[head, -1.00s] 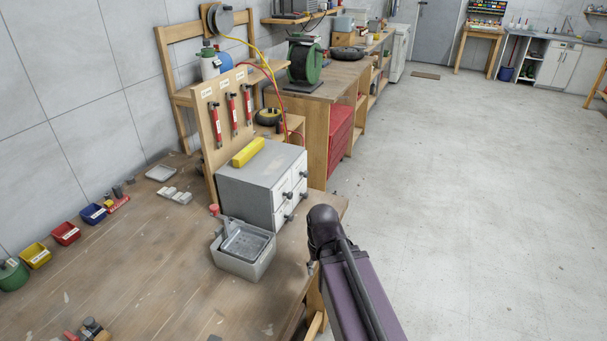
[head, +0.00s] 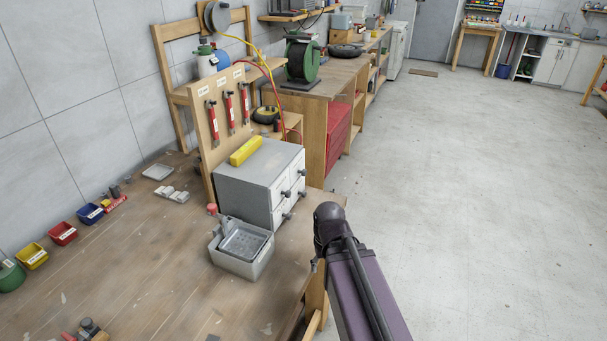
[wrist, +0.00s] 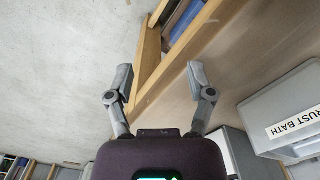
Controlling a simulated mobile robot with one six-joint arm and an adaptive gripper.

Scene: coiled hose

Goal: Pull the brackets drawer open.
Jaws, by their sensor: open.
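The grey drawer cabinet (head: 245,180) stands on the workbench with its white drawer fronts (head: 279,192) facing right. The fronts have several dark knobs, and the drawers look closed. Their labels are too small to read, so I cannot tell which is the brackets drawer. My gripper (wrist: 160,82) shows in the wrist view with its two fingers wide apart and nothing between them. In the head view my arm stands to the right of the cabinet, past the bench edge, and my gripper is hidden.
A grey tub (head: 242,262) with a tray in it stands in front of the cabinet; in the wrist view the tub (wrist: 262,125) reads "RUST BATH". A yellow block (head: 246,151) lies on the cabinet. A tool board (head: 222,120) stands behind. Open floor (head: 470,200) lies to the right.

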